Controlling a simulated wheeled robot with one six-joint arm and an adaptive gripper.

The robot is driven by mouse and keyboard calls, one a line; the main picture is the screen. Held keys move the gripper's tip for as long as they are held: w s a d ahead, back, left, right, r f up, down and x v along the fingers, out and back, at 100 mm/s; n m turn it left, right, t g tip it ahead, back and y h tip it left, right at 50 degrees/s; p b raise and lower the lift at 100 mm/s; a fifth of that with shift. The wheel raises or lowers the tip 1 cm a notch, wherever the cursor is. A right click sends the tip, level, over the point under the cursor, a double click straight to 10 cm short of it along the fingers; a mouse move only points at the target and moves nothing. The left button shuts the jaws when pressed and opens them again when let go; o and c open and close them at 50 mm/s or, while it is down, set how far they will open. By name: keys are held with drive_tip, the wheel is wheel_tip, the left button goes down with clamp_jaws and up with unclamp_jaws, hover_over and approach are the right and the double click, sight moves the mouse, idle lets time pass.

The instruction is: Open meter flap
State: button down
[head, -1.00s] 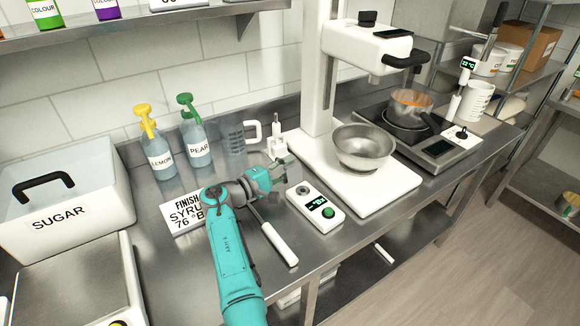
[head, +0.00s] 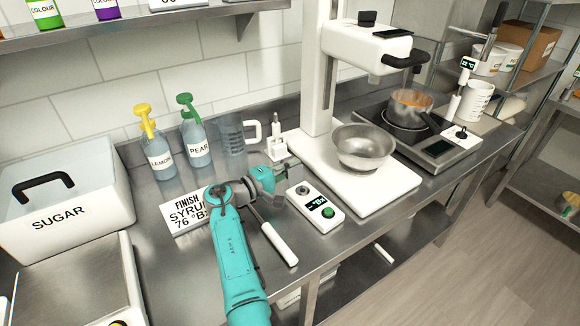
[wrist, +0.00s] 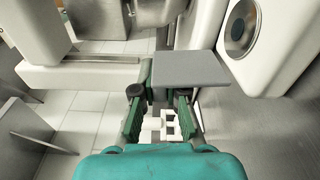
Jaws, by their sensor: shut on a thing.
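The meter (head: 315,207) is a small white box on the steel counter, with a dark °Bx display and a green button. Its round grey well (wrist: 240,25) shows uncovered in the wrist view. A flat grey flap (wrist: 190,68) stands out beside the well, at my fingertips. My gripper (head: 276,177) is just left of the meter's far end. In the wrist view its green fingers (wrist: 158,100) are shut on the flap, whose plate partly hides the right fingertip. The grip contact itself is not clearly visible.
A white-handled tool (head: 279,243) lies beside my arm. A white sign (head: 185,215) is to the left. The white stand's base (head: 385,195) with a steel bowl (head: 362,150) is close on the right. A jug (head: 232,138) and spray bottles (head: 195,145) stand behind.

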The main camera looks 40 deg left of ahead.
sight(286, 170)
drive_tip(key=shift+d+m, duration=0.1)
drive_tip(key=shift+m, duration=0.2)
drive_tip(key=c, duration=1.2)
unclamp_jaws()
drive_tip(key=shift+s, duration=0.15)
drive_tip(key=v, duration=0.7)
drive_tip(key=shift+s, duration=0.1)
